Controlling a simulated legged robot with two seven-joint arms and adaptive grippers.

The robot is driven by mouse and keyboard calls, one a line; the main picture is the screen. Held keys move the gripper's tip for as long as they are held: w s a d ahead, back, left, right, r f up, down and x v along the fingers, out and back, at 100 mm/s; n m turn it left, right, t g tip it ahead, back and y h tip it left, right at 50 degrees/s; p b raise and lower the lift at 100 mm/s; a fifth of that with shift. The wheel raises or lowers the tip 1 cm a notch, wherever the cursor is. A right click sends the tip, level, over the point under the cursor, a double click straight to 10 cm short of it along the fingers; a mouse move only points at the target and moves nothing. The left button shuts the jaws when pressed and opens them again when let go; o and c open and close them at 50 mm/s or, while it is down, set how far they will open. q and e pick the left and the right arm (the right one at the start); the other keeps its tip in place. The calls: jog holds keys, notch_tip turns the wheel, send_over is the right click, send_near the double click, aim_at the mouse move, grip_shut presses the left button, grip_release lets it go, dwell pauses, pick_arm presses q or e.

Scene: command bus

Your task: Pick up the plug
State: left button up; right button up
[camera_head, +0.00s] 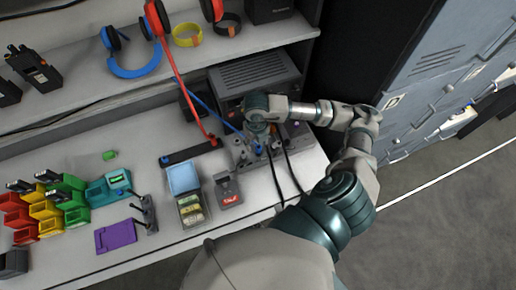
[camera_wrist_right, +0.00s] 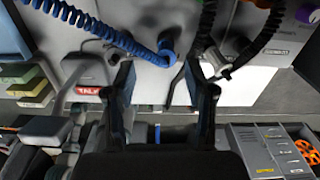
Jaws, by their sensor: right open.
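My right gripper (camera_head: 258,138) reaches down over the front of the grey console (camera_head: 240,152) on the bench. In the right wrist view its two black fingers (camera_wrist_right: 166,80) are spread apart, with nothing held between them. A blue plug (camera_wrist_right: 166,50) on a blue coiled cable sits on the console panel just beyond the gap between the fingertips. In the head view the blue plug (camera_head: 258,149) shows small below the gripper. Black plugs (camera_wrist_right: 214,66) on black coiled cables sit beside the right-hand finger. My left gripper is out of view.
Coloured bins (camera_head: 45,210) stand far left. Grey lockers (camera_head: 430,70) stand right.

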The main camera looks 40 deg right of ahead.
aim_at(258, 147)
jog(key=shift+f, duration=0.4)
jog(key=f, duration=0.4)
jog(key=shift+s+d+f, duration=0.1)
jog(key=shift+d+f, duration=0.1)
jog(key=shift+d, duration=0.2)
jog(key=shift+f, duration=0.1)
jog(key=shift+c, duration=0.5)
jog(key=shift+a, duration=0.1)
jog(key=c, duration=0.8)
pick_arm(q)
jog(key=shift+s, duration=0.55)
pick_arm(e)
jog(key=shift+c, duration=0.7)
